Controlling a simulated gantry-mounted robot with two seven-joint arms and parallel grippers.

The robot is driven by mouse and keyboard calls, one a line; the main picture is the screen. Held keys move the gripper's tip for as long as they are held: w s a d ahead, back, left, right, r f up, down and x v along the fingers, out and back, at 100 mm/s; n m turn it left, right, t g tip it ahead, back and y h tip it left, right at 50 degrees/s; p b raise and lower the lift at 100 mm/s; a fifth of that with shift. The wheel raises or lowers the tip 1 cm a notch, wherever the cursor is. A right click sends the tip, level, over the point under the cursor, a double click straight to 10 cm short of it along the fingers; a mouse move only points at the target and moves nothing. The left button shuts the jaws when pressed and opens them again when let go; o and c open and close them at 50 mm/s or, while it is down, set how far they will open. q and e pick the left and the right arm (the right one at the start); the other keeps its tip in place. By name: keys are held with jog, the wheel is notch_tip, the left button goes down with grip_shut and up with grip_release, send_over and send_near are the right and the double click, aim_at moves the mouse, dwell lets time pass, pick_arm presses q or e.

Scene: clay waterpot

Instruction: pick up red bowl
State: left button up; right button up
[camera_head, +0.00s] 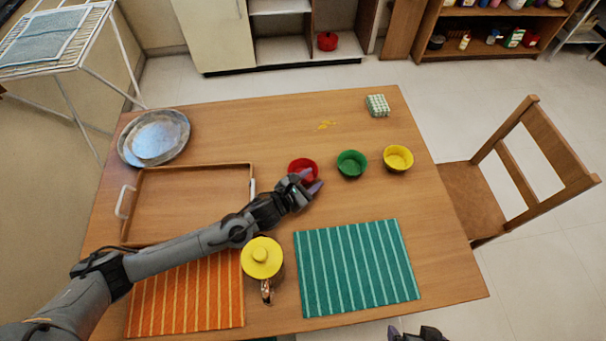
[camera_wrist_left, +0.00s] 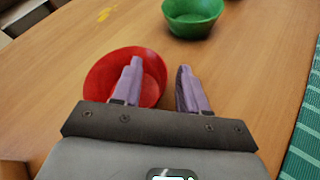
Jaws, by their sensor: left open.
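The red bowl (camera_head: 301,165) stands on the wooden table, left of a green bowl (camera_head: 352,163) and a yellow bowl (camera_head: 398,158). My left gripper (camera_head: 311,181) is open at the near right side of the red bowl and partly covers it. In the left wrist view, one finger overlaps the inside of the red bowl (camera_wrist_left: 100,78) and the other is outside its right rim. I cannot tell whether either finger touches it. Only a dark bit of my right gripper (camera_head: 420,333) shows at the bottom edge.
A wooden tray (camera_head: 190,169) lies under my left arm's reach, with a metal plate (camera_head: 154,138) behind it. A yellow-lidded pot (camera_head: 262,258) stands between an orange striped mat (camera_head: 190,300) and a teal striped mat (camera_head: 357,266).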

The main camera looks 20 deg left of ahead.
pick_arm(q)
jog(key=shift+c, duration=0.4)
grip_shut()
jog(key=shift+r, duration=0.15)
